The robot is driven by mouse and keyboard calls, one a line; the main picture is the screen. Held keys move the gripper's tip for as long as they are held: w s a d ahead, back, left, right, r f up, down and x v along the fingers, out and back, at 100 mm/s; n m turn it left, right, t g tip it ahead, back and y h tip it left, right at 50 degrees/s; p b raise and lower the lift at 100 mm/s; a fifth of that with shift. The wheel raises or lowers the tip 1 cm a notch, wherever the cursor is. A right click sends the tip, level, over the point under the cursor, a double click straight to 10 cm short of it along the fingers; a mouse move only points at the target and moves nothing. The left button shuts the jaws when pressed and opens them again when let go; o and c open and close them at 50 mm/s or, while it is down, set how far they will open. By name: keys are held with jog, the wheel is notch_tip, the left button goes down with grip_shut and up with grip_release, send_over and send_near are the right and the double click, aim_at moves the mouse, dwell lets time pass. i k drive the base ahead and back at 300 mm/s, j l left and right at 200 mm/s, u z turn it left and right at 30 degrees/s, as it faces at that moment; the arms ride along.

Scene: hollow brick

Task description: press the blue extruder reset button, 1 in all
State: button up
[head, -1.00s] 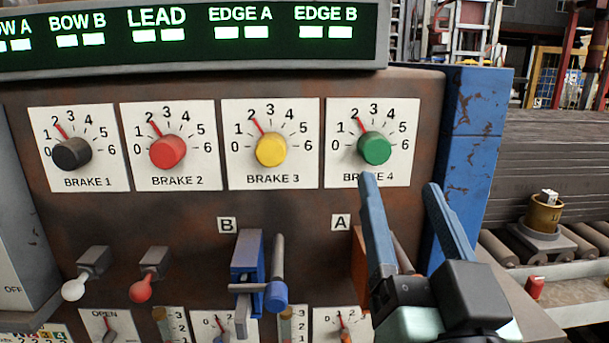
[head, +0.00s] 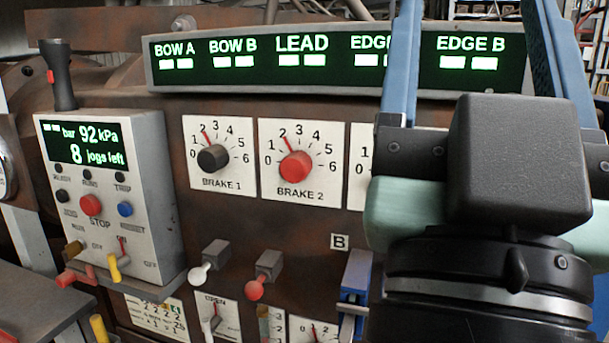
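A grey control box (head: 150,165) stands at the left in the head view, with a small screen reading 92 kPa and 8 jogs left. The blue button (head: 125,209) is on its front, right of the red STOP button (head: 90,206). The label under the blue button is too blurred to read surely. My gripper (head: 478,40) is at the right, large and close to the camera, with its two blue fingers pointing up and spread apart. It is empty and well to the right of the blue button. It hides the right part of the panel.
Yellow and red levers (head: 118,265) stick out low on the box. A black handle (head: 60,75) stands behind it. Brake 1 (head: 213,158) and Brake 2 (head: 297,166) dials are right of the box. White and red knobs (head: 255,290) jut out below. Space before the box looks clear.

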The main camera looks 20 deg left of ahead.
aim_at(124, 208)
jog(key=k+j+u, duration=0.1)
jog(key=u, duration=0.25)
jog(key=j+u, duration=0.15)
jog(key=u, duration=0.2)
jog(key=k+j+u, duration=0.1)
jog(key=u, duration=0.25)
jog(key=j, duration=0.1)
